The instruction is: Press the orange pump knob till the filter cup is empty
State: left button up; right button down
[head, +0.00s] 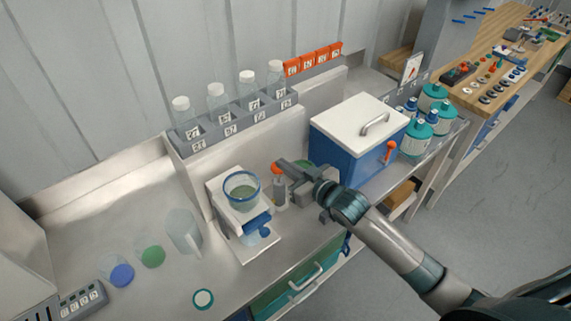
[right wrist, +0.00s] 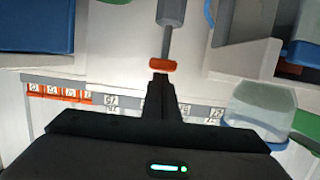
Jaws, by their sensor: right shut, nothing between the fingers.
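The orange pump knob (head: 276,169) tops the grey pump cylinder (head: 280,191), just right of the filter cup. In the right wrist view the knob (right wrist: 162,65) sits on a thin grey rod that shows between it and the cylinder. The clear filter cup (head: 242,188) has a blue rim and greenish contents, and stands on a white stand; it also shows in the right wrist view (right wrist: 259,104). My right gripper (head: 284,164) is shut and empty, its tips right at the knob. I cannot tell whether they touch it. My left gripper is not in view.
A blue cooler box (head: 345,152) with a white lid stands right of the pump, close to my right arm. A grey rack (head: 243,121) with several bottles stands behind. A clear jug (head: 184,231) is left of the stand. The front left counter has free room.

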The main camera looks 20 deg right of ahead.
notch_tip(320, 180, down, 5)
jog(key=b, duration=0.2)
jog(key=shift+s+r+b, duration=0.1)
jog(key=shift+s+b, duration=0.05)
jog(key=shift+b, duration=0.15)
dwell(0.3)
